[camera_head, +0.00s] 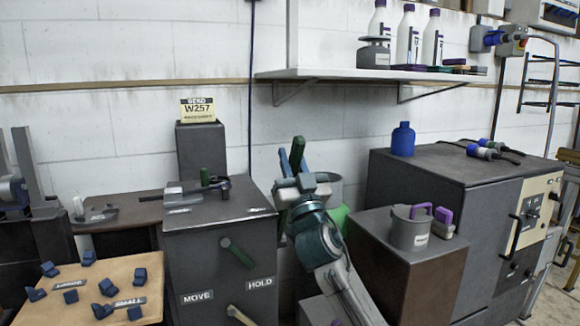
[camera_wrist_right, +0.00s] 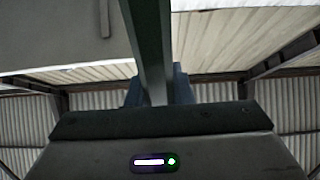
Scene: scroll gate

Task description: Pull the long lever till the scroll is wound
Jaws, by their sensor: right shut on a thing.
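My right gripper (camera_head: 295,165) is in the middle of the head view, beside the right edge of a dark cabinet. It is shut on a long dark green lever, whose upper end (camera_head: 298,152) stands up between the blue fingers. In the right wrist view the lever (camera_wrist_right: 148,45) runs as a dark bar up from between the fingers (camera_wrist_right: 180,88). The lever's lower end is hidden behind my gripper and arm. I cannot make out a scroll. My left gripper is not in view.
The dark cabinet (camera_head: 215,285) bears MOVE and HOLD labels and a green-handled lever (camera_head: 237,252). A grey mug (camera_head: 410,229) stands on a block at right. A wooden board (camera_head: 60,305) with several blue pieces lies at lower left. A shelf (camera_head: 300,73) with bottles hangs behind.

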